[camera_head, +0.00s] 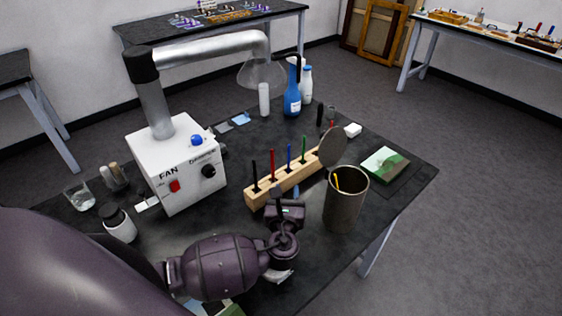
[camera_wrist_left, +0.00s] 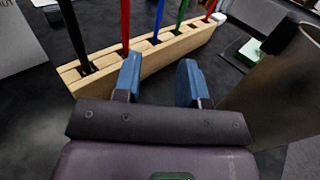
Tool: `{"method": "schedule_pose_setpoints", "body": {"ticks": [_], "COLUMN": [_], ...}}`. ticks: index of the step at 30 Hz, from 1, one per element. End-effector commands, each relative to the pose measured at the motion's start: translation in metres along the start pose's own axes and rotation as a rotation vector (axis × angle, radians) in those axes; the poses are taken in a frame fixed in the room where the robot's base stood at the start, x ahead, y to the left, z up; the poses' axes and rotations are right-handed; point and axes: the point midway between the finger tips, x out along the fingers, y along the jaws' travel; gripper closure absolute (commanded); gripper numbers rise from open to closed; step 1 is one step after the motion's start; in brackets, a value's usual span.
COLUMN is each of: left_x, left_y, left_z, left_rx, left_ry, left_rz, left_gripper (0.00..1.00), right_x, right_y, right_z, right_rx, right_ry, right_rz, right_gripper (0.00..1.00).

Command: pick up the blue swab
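The blue swab (camera_head: 289,154) stands upright in a wooden rack (camera_head: 291,183) on the black table, between a red and a green swab. In the left wrist view the blue swab (camera_wrist_left: 158,20) rises behind the rack's near face (camera_wrist_left: 150,62), and its lower end is hidden in the slot. My left gripper (camera_head: 286,194) is just in front of the rack. In the left wrist view its two blue fingers (camera_wrist_left: 161,80) are apart with nothing between them, and the blue swab is beyond them, near the left finger. My right gripper is not in view.
Black (camera_head: 254,174), red (camera_head: 272,163) and green (camera_head: 304,147) swabs share the rack. A tall grey-brown cup (camera_head: 345,208) stands close at the right. A white fan box (camera_head: 176,172) stands at the left. Blue and white bottles (camera_head: 292,101) stand behind.

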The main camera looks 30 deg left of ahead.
Motion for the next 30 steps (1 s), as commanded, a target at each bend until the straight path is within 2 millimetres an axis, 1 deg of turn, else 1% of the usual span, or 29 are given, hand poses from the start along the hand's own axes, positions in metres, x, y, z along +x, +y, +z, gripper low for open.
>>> {"method": "schedule_pose_setpoints", "body": {"ticks": [5, 13, 15, 23, 30], "left_x": [0.005, 0.042, 0.049, 0.066, 0.097], "left_y": [0.0, 0.0, 0.0, 0.0, 0.0], "left_z": [0.001, 0.001, 0.001, 0.0, -0.001], "left_rx": [0.001, 0.002, 0.001, 0.002, 0.002], "left_ry": [-0.001, -0.001, -0.001, -0.001, -0.001], "left_rz": [0.0, 0.0, -0.001, 0.001, 0.0], "left_gripper": [0.62, 0.62, 0.62, 0.62, 0.62], "right_x": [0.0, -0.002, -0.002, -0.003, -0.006], "right_y": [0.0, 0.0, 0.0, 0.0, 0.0], "right_z": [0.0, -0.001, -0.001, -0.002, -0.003], "right_rx": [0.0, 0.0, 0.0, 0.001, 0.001], "right_ry": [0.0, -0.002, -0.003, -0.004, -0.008], "right_rz": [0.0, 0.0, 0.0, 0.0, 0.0], "right_gripper": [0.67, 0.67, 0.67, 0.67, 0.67]}}
